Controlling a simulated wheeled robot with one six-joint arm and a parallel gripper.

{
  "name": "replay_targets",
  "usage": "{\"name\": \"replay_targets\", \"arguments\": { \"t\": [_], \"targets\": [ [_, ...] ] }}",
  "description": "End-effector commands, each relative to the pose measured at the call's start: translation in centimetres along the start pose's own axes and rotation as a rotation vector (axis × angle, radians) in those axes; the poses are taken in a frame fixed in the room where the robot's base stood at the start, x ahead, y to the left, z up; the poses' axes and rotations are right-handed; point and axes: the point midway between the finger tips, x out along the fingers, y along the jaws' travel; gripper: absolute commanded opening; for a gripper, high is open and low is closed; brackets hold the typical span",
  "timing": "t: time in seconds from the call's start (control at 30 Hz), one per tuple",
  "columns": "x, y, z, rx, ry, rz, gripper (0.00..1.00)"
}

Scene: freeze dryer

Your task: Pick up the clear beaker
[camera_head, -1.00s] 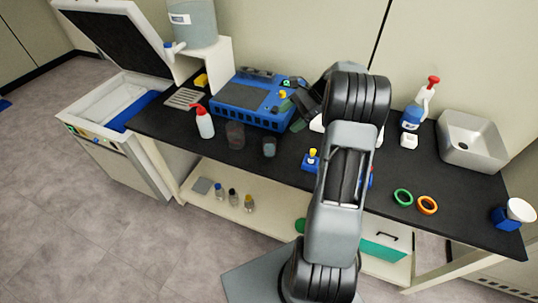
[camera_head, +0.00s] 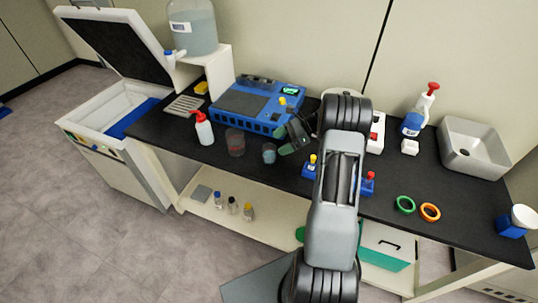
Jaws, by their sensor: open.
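Two see-through vessels stand on the black bench in front of the blue machine. The left one (camera_head: 236,142) is larger, with a reddish tint. The right one (camera_head: 269,153) is smaller and holds something bluish. I cannot tell for sure which is the clear beaker. My gripper (camera_head: 286,146) is open and empty, just right of the smaller vessel, pointing down and left towards it. A small gap seems to separate them. The fingertips are small and dark, so their exact spacing is hard to see.
A red-capped wash bottle (camera_head: 204,129) stands left of the vessels. The blue machine (camera_head: 256,106) is behind them. Blue holders (camera_head: 311,167) with coloured knobs, green (camera_head: 405,204) and orange (camera_head: 430,211) rings and a metal sink (camera_head: 473,148) lie to the right.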

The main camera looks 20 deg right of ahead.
Motion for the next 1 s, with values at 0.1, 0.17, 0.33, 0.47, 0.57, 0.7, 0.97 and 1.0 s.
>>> {"name": "replay_targets", "arguments": {
  "t": [0.1,0.17,0.33,0.47,0.57,0.7,0.97,1.0],
  "targets": [
    [1.0,0.1,0.1,0.001,-0.001,0.003,0.84],
    [1.9,0.1,0.2,0.002,-0.001,0.005,0.84],
    [4.1,0.1,0.1,0.001,0.000,0.003,0.84],
    [5.0,0.1,0.1,0.001,0.000,0.002,0.84],
    [5.3,0.1,0.1,0.001,0.000,0.001,0.84],
    [5.3,0.1,0.0,0.001,0.001,0.000,0.84],
    [5.2,0.1,0.1,0.000,0.001,0.001,0.63],
    [5.2,0.1,0.1,0.000,0.001,0.001,0.59]
  ]
}}
